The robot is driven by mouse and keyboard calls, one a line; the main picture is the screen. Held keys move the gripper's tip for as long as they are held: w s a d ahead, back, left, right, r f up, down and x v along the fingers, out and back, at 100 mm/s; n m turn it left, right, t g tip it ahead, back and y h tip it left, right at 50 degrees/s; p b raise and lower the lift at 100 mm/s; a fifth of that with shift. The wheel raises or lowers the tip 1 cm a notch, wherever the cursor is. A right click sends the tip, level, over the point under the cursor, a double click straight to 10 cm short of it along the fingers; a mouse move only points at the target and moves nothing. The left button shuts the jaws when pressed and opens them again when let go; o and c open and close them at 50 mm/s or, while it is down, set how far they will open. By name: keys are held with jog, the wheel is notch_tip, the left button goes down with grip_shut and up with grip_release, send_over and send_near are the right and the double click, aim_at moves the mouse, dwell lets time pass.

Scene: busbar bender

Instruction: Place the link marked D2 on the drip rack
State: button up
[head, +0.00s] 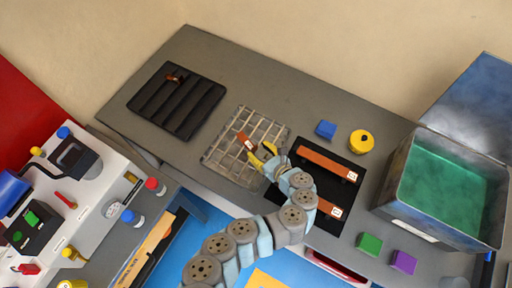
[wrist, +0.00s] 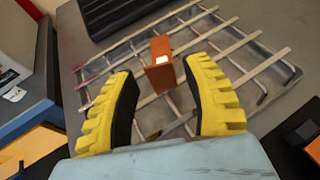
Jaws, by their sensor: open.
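A copper link (head: 244,141) with a white label rests on the wire drip rack (head: 215,157). In the wrist view this link (wrist: 161,76) sits over the rack's bars (wrist: 250,57), but its marking is too small to read. My gripper (head: 263,154), with yellow fingers, is open at the near end of the link. In the wrist view the fingers (wrist: 163,75) stand apart on either side of the link, with gaps visible. Two longer copper bars (head: 327,163) with white labels lie on a black mat (head: 303,184) to the right; their labels are unreadable.
A black slotted rack (head: 160,112) with a small copper piece (head: 175,77) stands at the back left. A green-filled tank (head: 400,205) is at right. Bare table shows behind the drip rack.

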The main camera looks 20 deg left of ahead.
jog(key=p+v, duration=0.4)
jog(key=v, duration=0.6)
dwell(0.4)
